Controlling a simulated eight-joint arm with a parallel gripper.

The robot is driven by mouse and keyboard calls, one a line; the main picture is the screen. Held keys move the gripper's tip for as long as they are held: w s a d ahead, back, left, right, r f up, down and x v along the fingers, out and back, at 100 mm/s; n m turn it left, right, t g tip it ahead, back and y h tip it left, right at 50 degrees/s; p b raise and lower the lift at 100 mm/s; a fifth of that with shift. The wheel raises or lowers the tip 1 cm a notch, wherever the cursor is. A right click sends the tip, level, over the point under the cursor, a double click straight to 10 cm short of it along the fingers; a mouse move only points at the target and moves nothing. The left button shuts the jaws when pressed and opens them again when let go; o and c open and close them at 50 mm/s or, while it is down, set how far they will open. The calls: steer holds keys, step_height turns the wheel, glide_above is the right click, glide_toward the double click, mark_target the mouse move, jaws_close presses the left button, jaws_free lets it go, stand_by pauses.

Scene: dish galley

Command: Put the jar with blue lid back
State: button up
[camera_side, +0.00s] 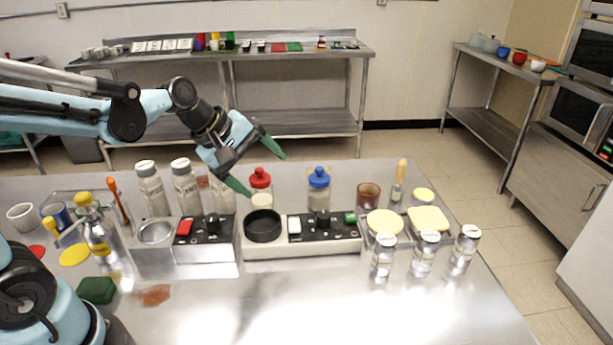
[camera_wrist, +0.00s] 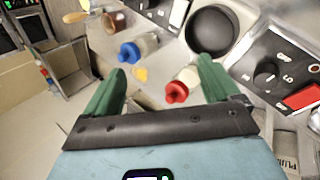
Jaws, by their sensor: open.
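The jar with a blue lid (camera_side: 319,188) stands upright on the steel table behind the black control panel, in the side view. It also shows in the wrist view (camera_wrist: 137,48), beyond the gripper's left finger. A jar with a red lid (camera_side: 261,187) stands to its left in the side view; in the wrist view its red lid (camera_wrist: 177,92) lies between the fingers, close to the right one. My gripper (camera_side: 268,172) is open, with green fingers, above and around the red-lidded jar's area. It appears empty. In the wrist view the gripper (camera_wrist: 160,90) spans the lower middle.
A black round pan (camera_side: 263,226) sits on the white unit in front of the jars. Shakers (camera_side: 186,187) stand to the left. A brown cup (camera_side: 368,196), a wooden-handled brush (camera_side: 400,180) and steel canisters (camera_side: 422,252) stand to the right. The table's front middle is clear.

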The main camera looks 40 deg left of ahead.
steer(key=s+m+y, duration=0.2)
steer(key=s+m, duration=0.7)
steer(key=m, duration=0.5)
steer(key=shift+s+f+m+t+y, duration=0.3)
steer(key=shift+s+f+m+t, duration=0.05)
steer(key=shift+f+m+t, duration=0.1)
steer(key=shift+a, duration=0.1)
